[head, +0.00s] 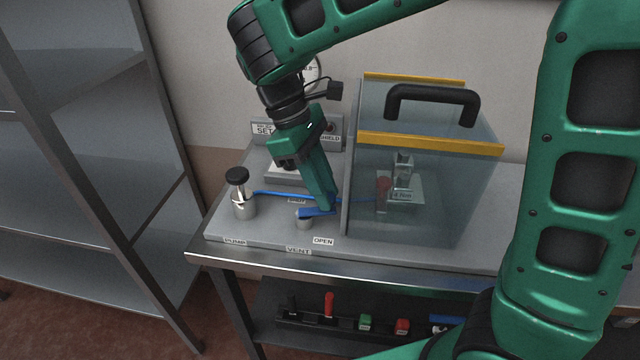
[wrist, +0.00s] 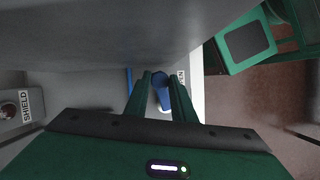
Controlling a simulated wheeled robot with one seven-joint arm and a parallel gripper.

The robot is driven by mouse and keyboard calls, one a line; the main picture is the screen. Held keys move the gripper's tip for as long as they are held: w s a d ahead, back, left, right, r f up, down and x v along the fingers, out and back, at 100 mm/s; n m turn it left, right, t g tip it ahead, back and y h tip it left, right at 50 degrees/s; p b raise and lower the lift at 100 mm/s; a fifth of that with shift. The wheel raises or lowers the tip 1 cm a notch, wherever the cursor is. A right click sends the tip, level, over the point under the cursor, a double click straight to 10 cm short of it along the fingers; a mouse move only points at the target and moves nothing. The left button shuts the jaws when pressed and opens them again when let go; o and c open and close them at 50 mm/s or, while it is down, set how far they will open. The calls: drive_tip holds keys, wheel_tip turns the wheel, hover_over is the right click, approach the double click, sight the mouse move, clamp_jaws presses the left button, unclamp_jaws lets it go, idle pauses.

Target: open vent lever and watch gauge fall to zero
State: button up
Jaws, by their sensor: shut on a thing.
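The blue vent lever (head: 316,212) sits on a short grey post behind the VENT label (head: 298,250), its arm pointing right, close to the shield's left wall. My gripper (head: 329,207) points down and is shut on the lever's right end. In the wrist view the blue lever (wrist: 161,92) shows between the two fingers (wrist: 160,76). The OPEN label (head: 323,241) lies in front of the lever. The round white gauge (head: 314,73) is on the back panel, mostly hidden behind my wrist; its needle cannot be read.
A clear shield box (head: 420,215) with a black handle (head: 435,92) stands just right of my gripper. The pump's black knob (head: 237,175) is at left, with a blue tube running from it. A metal shelf (head: 85,150) stands further left. Tools (head: 328,305) lie below the bench.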

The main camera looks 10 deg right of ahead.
drive_tip(key=shift+s+a+m+g+y, duration=0.1)
drive_tip(key=shift+s+m+g+y, duration=0.25)
drive_tip(key=shift+m, duration=0.75)
clamp_jaws()
drive_tip(key=shift+s, duration=0.1)
drive_tip(key=o, duration=1)
unclamp_jaws()
drive_tip(key=shift+v, duration=3.95)
